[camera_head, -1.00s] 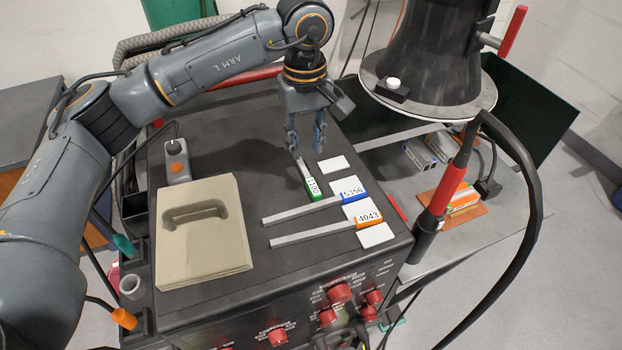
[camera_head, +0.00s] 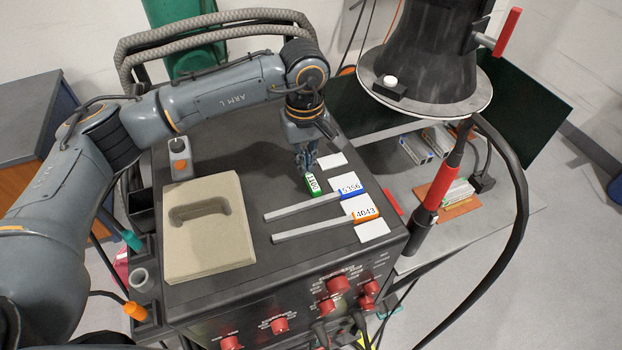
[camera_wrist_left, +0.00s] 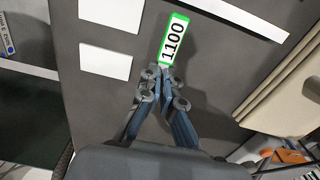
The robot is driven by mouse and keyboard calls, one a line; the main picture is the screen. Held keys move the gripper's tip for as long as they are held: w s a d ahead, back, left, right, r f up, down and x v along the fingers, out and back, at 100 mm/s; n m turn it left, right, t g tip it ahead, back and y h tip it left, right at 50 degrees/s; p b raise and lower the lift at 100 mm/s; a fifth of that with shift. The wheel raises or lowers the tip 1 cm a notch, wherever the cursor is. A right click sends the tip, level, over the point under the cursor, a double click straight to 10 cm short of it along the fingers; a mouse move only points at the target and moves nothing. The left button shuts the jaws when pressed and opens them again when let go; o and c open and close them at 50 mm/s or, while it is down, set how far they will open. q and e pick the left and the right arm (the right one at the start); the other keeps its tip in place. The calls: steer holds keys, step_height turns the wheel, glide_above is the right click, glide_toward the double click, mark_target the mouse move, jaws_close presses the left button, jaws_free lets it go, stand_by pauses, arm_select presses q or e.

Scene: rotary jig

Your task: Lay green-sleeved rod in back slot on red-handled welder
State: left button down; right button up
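The green-sleeved rod, marked 1100 (camera_head: 314,185), is on the dark top of the red-handled welder (camera_head: 240,132). Its sleeve also shows in the left wrist view (camera_wrist_left: 173,40). The sleeve points towards the front, roughly crosswise to the other rods. It sits just left of the gap between the two rearmost white pads (camera_head: 332,161) (camera_head: 342,187). My left gripper (camera_head: 306,170) is low at the sleeve's rear end. In the left wrist view its fingertips (camera_wrist_left: 163,71) close together there, apparently on the grey shank, which they mostly hide. My right gripper is out of view.
Rods with a blue sleeve marked 5356 (camera_head: 351,189) and an orange sleeve marked 4043 (camera_head: 367,212) lie in front, between white pads. A beige block with a recess (camera_head: 210,245) is at left. A torch with a red grip (camera_head: 439,185) stands at right.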

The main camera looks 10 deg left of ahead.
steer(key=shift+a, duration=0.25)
arm_select(q)
steer(key=shift+r, duration=0.6)
steer(key=s+r+b, duration=0.1)
steer(key=r, duration=0.1)
steer(key=s+d+r+b, duration=0.1)
steer(key=r, duration=0.1)
steer(key=s+d+r+b, duration=0.1)
steer(key=s+r+b, duration=0.1)
steer(key=r, duration=0.1)
steer(key=shift+d+r, duration=0.1)
steer(key=shift+d, duration=0.05)
steer(key=s+d+r+b, duration=0.2)
steer(key=s+d+r, duration=0.2)
steer(key=s, duration=0.4)
steer(key=shift+s+d+r+b, duration=0.15)
steer(key=shift+s+r+b, duration=0.15)
steer(key=shift+b, duration=0.1)
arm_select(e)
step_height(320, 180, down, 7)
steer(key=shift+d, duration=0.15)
